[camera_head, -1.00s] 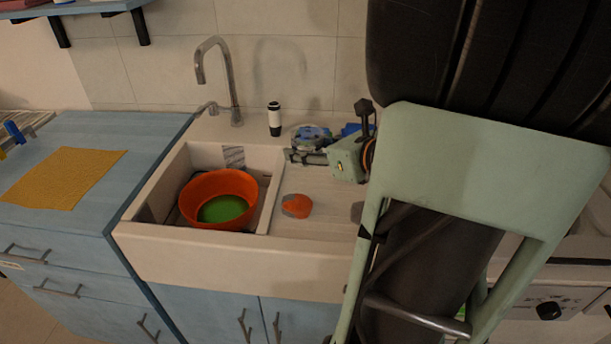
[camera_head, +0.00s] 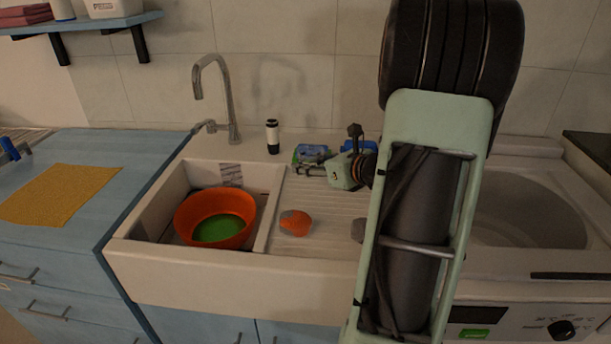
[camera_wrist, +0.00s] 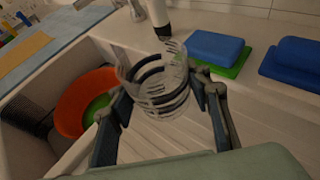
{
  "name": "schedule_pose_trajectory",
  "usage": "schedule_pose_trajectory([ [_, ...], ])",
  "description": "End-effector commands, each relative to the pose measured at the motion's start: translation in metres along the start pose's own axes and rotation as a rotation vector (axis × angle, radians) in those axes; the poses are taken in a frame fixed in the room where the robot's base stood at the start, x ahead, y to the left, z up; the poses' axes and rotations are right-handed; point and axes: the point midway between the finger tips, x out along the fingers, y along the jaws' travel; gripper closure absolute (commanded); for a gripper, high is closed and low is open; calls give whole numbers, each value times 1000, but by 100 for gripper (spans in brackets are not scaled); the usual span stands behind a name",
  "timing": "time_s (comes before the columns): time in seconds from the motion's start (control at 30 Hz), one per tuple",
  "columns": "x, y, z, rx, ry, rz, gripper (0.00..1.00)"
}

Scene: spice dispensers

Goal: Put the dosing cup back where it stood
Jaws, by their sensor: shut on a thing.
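The dosing cup (camera_wrist: 160,88) is a clear, ribbed cup with dark bands. In the wrist view it sits between the two dark fingers of my gripper (camera_wrist: 163,92), which is shut on it. The cup is held over the pale sink top, its far side near a white and black bottle (camera_wrist: 158,14). I cannot tell whether its base touches the surface. In the head view my gripper (camera_head: 312,170) is small, over the back of the drainboard, and the cup cannot be made out there.
Blue and green sponges (camera_wrist: 215,50) (camera_wrist: 295,65) lie at the back. An orange bowl (camera_head: 208,201) with something green inside stands in the sink basin (camera_head: 140,225) at left. An orange and grey item (camera_head: 295,222) lies on the ribbed drainboard (camera_head: 325,215). The tap (camera_head: 231,100) rises behind the basin.

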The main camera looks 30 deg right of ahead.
Motion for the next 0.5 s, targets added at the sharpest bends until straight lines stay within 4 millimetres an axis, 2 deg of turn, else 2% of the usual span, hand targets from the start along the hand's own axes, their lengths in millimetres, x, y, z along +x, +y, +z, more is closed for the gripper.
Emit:
schedule_pose_trajectory([
  [0.27,14,-8,-10,-1,0,1,84],
  [0.5,27,-9,-39,1,0,0,84],
])
